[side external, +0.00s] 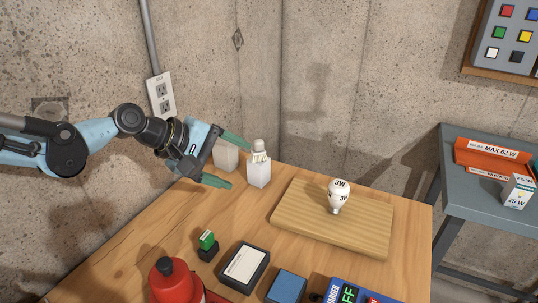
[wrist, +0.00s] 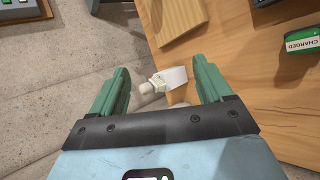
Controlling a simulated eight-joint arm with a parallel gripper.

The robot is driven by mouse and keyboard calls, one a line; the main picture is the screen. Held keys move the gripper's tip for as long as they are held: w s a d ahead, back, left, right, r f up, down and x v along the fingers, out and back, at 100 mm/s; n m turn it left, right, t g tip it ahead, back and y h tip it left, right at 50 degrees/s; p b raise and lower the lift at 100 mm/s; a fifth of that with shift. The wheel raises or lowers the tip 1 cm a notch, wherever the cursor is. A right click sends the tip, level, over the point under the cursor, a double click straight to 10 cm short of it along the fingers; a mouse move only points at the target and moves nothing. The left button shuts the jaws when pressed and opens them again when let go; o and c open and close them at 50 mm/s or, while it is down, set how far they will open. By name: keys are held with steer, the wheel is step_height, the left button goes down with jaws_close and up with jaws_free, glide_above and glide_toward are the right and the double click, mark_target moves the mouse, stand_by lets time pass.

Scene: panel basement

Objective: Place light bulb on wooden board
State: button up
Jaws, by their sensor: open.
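A white bulb marked 3W (side external: 339,190) stands cap-down on the wooden board (side external: 295,232). A second, whitish bulb-like piece (side external: 259,148) with a ribbed lower part sits on a white block (side external: 259,173) near the table's back left edge. In the wrist view this piece (wrist: 147,88) and its block (wrist: 173,77) lie between my fingers. My gripper (side external: 238,163) is open, its green fingers apart, just left of that piece in the side view. It holds nothing. In the wrist view my gripper (wrist: 163,72) shows a gap on both sides of it.
Another pale block (side external: 225,155) is partly behind my gripper. A green piece in a black holder (side external: 207,245), a black box with a white label (side external: 244,267), a blue box (side external: 287,286) and a red bottle (side external: 175,281) line the front. A grey side table (side external: 475,205) stands right.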

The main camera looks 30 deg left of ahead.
steer(key=s+a+f+m+g+y, duration=0.1)
steer(key=s+a+m+y, duration=0.5)
steer(key=s+a+m, duration=0.7)
steer(key=shift+s+a+m, duration=0.25)
steer(key=shift+a+m, duration=0.05)
steer(key=shift+a, duration=0.3)
